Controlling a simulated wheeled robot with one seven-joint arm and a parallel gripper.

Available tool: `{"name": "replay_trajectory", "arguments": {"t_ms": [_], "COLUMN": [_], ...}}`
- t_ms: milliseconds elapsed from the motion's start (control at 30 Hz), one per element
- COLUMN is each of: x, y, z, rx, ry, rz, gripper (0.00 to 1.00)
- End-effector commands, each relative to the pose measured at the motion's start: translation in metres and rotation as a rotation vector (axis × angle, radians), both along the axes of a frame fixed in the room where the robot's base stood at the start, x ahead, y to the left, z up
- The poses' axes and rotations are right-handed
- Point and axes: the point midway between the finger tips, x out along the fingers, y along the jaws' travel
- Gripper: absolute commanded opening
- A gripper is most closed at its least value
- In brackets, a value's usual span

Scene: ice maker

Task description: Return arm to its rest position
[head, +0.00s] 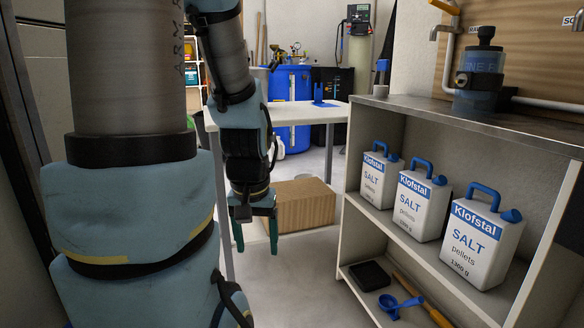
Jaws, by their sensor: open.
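My gripper (256,233) hangs in the middle left of the head view with its green fingers pointing down. The two fingers are apart and nothing is between them. My arm fills the left side of the view and bends down to the gripper. The gripper is in front of a cardboard box (304,205) on the floor, and I cannot tell the gap between them.
A shelf unit (440,262) on the right holds several white salt jugs (417,205), with a blue scoop (398,305) and a black box (369,276) below. A white table (300,112) stands behind my arm. Floor (305,270) is clear between gripper and shelf.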

Motion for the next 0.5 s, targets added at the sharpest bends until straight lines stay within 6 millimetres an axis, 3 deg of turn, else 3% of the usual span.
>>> {"name": "replay_trajectory", "arguments": {"t_ms": [33,267,500], "x": [0.003,0.004,0.004], "y": [-0.002,-0.003,-0.003], "z": [0.02,0.063,0.132], "rx": [-0.002,-0.003,-0.004], "ry": [-0.005,-0.004,-0.004], "rz": [-0.002,-0.003,-0.004], "gripper": [0.71,0.71,0.71]}}
